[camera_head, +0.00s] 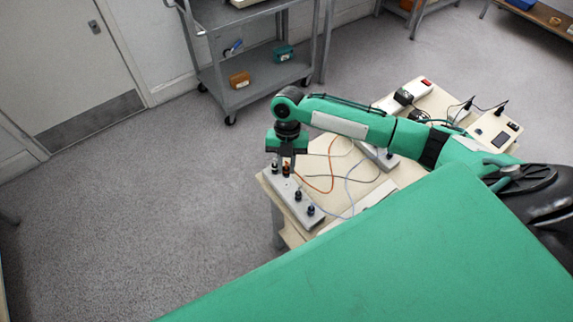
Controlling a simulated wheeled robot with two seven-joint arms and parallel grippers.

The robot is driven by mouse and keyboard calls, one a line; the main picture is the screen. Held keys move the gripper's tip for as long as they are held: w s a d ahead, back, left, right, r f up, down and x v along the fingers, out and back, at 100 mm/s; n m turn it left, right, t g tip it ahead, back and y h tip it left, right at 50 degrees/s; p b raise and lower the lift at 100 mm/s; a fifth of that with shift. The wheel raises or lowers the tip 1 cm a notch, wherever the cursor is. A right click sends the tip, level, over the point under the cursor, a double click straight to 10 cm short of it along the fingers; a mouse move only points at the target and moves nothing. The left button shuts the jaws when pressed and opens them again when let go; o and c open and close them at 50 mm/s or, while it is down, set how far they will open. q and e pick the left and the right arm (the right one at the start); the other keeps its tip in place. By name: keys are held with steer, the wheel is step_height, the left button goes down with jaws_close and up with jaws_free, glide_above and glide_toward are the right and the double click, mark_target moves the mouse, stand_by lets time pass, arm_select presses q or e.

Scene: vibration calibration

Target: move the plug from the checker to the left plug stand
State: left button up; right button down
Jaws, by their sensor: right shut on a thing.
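My right gripper (286,164) points down over the far end of the left plug stand. It is shut on a dark plug (286,171) with an orange part, and an orange cable runs off near it. I cannot tell whether this plug is seated in the stand or just above it. The left plug stand (300,205) is a grey bar at the table's left edge, with several dark plugs upright along it. A pale box with a dark panel (492,136) at the table's right looks like the checker. My left gripper is not in view.
The pale table (330,170) carries loose orange, grey and blue cables. A second grey stand (377,153) sits partly behind my right arm. A white device with a red switch (408,94) lies at the back. A grey cart (255,92) stands beyond clear floor.

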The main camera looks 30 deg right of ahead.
steer(key=shift+f+b, duration=2.25)
steer(key=shift+f, duration=0.2)
steer(key=shift+r, duration=0.1)
steer(key=shift+m+p, duration=0.4)
steer(key=shift+p, duration=0.1)
steer(key=shift+d+f+m+y+p, duration=0.15)
steer(key=shift+m+y+p, duration=0.25)
steer(key=shift+m+p, duration=0.4)
steer(key=shift+f+m, duration=0.2)
steer(key=shift+m, duration=0.1)
steer(key=shift+r+p, duration=0.1)
steer(key=shift+p, duration=0.35)
steer(key=shift+f, duration=0.4)
steer(key=shift+s+t, duration=0.1)
steer(key=shift+t, duration=0.2)
